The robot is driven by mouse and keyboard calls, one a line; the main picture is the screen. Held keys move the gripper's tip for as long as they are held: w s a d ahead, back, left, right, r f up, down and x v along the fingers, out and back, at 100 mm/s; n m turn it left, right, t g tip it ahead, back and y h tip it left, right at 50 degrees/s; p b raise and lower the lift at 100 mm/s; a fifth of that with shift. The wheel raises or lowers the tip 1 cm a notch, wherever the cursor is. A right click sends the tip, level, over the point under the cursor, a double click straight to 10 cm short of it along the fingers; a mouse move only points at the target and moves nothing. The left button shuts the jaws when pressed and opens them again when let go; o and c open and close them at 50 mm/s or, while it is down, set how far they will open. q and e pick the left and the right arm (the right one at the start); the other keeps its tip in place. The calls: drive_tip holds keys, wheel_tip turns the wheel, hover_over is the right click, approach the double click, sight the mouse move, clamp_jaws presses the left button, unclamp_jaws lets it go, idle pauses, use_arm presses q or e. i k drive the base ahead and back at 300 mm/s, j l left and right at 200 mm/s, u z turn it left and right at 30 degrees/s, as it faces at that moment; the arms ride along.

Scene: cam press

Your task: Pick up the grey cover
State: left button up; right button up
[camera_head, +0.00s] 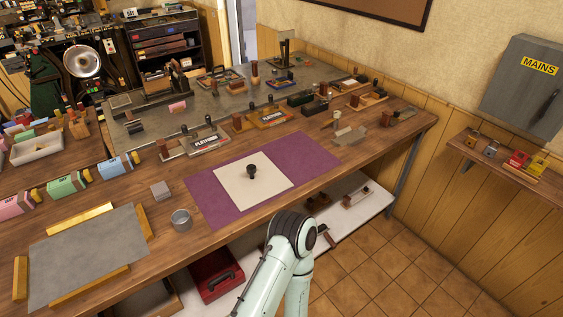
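I cannot tell for certain which thing is the grey cover. A pale, off-white square plate (272,183) with a black knob (251,171) lies flat on a purple mat (313,151) at the middle of the workbench. A flat grey sheet (88,255) lies at the bench's lower left, with brass-coloured bars along its edges. Part of one of my pale green arms shows at the bottom centre, in front of the bench edge. Neither of my grippers shows.
Pink, green and blue boxes line the left. Stamps and trays, one marked PLATINUM (205,143), stand behind the mat. A lower white shelf (374,205) holds small tools.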

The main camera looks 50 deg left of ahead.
sight(251, 181)
drive_tip(key=i+u, duration=0.15)
drive_tip(key=i, duration=0.65)
drive_tip(key=i+l+u, duration=0.1)
drive_tip(key=i+l, duration=0.15)
drive_tip(key=i, duration=0.5)
drive_tip(key=i+u, duration=0.1)
drive_tip(key=u, duration=1.65)
